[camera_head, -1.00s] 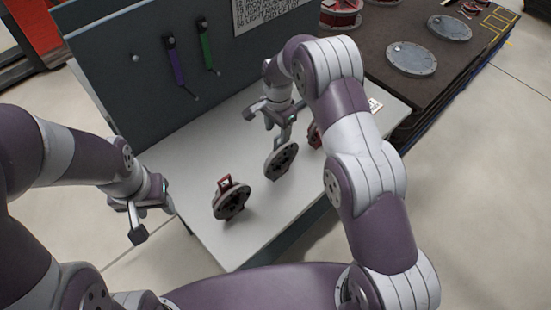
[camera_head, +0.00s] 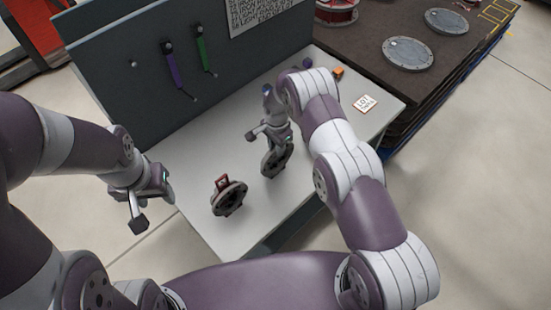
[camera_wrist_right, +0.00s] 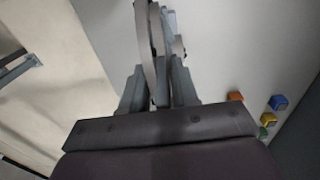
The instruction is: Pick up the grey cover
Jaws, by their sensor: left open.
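The grey cover (camera_head: 277,160) is a round dark-grey disc with holes, standing near upright over the white table in the head view. My right gripper (camera_head: 270,138) is at its top, with its fingers closed on the cover's grey handle. In the right wrist view the grey cover (camera_wrist_right: 146,45) shows edge-on between the two fingers (camera_wrist_right: 160,92). Whether its lower edge touches the table I cannot tell. My left gripper (camera_head: 138,205) is open and empty, off the table's left edge.
A similar cover with a red handle (camera_head: 229,198) stands on the white table (camera_head: 240,236) to the left. A panel (camera_head: 110,80) with purple and green tools backs the table. A label (camera_head: 365,103) and small coloured blocks (camera_wrist_right: 278,102) lie to the right.

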